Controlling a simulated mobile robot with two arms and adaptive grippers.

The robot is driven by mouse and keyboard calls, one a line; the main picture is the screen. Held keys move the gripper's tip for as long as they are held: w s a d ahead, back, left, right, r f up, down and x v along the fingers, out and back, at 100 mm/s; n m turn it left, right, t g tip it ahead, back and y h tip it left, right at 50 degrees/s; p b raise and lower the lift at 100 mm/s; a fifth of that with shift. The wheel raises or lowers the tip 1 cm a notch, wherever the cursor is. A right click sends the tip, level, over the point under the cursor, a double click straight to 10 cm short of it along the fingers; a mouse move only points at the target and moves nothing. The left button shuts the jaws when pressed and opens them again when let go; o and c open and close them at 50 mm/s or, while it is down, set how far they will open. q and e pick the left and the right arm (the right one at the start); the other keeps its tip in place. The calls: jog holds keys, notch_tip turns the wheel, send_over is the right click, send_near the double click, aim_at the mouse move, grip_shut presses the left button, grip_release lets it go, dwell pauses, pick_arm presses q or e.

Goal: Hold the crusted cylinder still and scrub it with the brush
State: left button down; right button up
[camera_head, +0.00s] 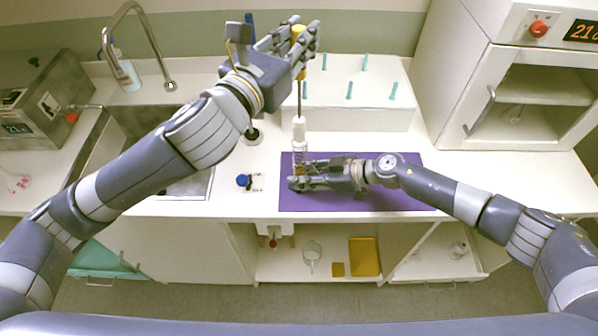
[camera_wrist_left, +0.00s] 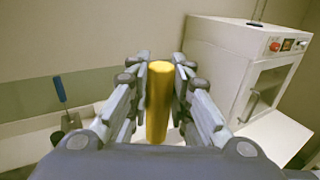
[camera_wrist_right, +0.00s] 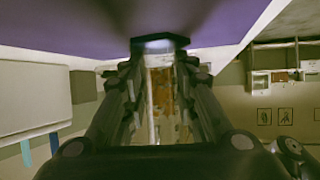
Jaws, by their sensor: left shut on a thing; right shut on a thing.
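My left gripper (camera_head: 297,48) is shut on the yellow handle of the brush (camera_head: 299,36), which hangs upright, head down. The handle also shows between its fingers in the left wrist view (camera_wrist_left: 159,95). A thin dark stem runs down to a white brush head at the cylinder's top; how far it reaches inside is unclear. My right gripper (camera_head: 298,180) is shut on the clear cylinder (camera_head: 299,158), low over the purple mat (camera_head: 400,200). The cylinder has brown crust, seen in the right wrist view (camera_wrist_right: 162,95). Its lower end is hidden by the fingers.
A white rack (camera_head: 340,118) with several teal pegs stands behind the mat. A sink (camera_head: 140,125) with a tap lies left. A small device with a blue knob (camera_head: 243,181) sits left of the mat. A white oven-like cabinet (camera_head: 520,100) stands right.

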aim_at(299, 113)
pick_arm(q)
jog(key=shift+f, duration=1.75)
jog(key=shift+f, duration=0.15)
jog(key=shift+f, duration=6.1)
jog(key=shift+r, duration=2.3)
jog(key=shift+f, duration=0.15)
jog(key=shift+s+f, duration=0.1)
jog(key=shift+f, duration=2.1)
jog(key=shift+r, duration=0.15)
jog(key=shift+r, duration=2.15)
